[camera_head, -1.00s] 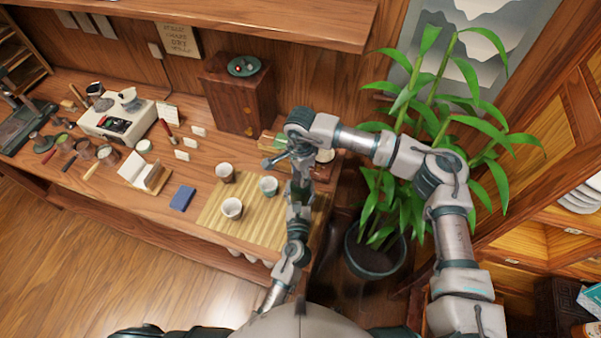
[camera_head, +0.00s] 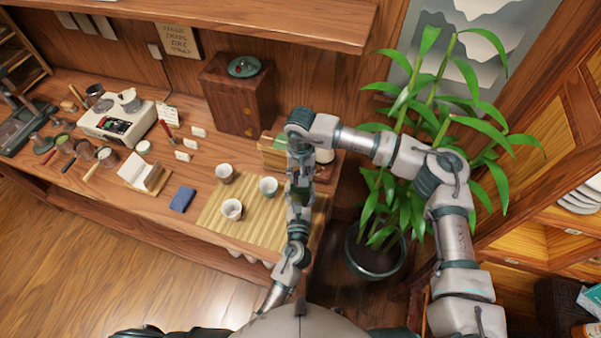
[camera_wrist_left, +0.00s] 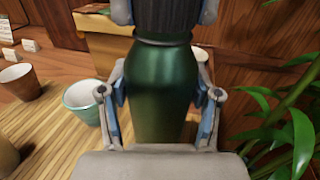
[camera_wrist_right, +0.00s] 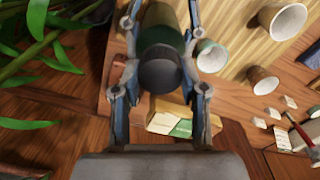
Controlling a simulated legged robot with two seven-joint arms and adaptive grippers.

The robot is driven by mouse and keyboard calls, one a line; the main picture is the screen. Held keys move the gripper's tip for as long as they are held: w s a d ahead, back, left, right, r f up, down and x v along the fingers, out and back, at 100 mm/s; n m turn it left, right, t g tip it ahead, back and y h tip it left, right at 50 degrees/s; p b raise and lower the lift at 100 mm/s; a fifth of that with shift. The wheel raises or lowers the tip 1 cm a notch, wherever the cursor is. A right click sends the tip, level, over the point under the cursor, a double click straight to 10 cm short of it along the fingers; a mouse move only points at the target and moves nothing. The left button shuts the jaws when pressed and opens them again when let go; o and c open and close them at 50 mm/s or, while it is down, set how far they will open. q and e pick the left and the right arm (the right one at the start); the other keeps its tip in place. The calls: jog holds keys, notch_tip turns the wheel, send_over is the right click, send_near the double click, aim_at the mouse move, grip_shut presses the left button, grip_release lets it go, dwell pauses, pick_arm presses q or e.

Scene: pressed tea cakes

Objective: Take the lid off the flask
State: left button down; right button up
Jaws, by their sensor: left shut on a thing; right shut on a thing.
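The flask (camera_wrist_left: 160,90) is a glossy dark green cylinder standing upright in the left wrist view. My left gripper (camera_wrist_left: 162,92) is shut on its body, one finger on each side. The dark ribbed lid (camera_wrist_left: 166,14) sits at the flask's neck, with no gap visible between them. My right gripper (camera_wrist_right: 161,45) is shut on the lid (camera_wrist_right: 159,72) from above, its fingers on both sides. In the head view my left gripper (camera_head: 299,190) and my right gripper (camera_head: 301,150) meet above the mat and hide the flask.
Several cups, including a teal one (camera_head: 268,186), stand on the bamboo mat (camera_head: 250,222) close to the flask. A wooden cabinet (camera_head: 238,98) stands behind. A potted plant (camera_head: 375,250) is at the right, beside my right arm. A blue cloth (camera_head: 182,199) lies left of the mat.

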pick_arm(q)
jog(key=shift+a, duration=0.1)
pick_arm(e)
jog(key=shift+s+r, duration=0.1)
jog(key=shift+r, duration=0.2)
jog(key=shift+r, duration=0.85)
jog(key=shift+r, duration=2)
pick_arm(q)
jog(key=shift+c, duration=0.8)
grip_release()
jog(key=shift+s, duration=0.1)
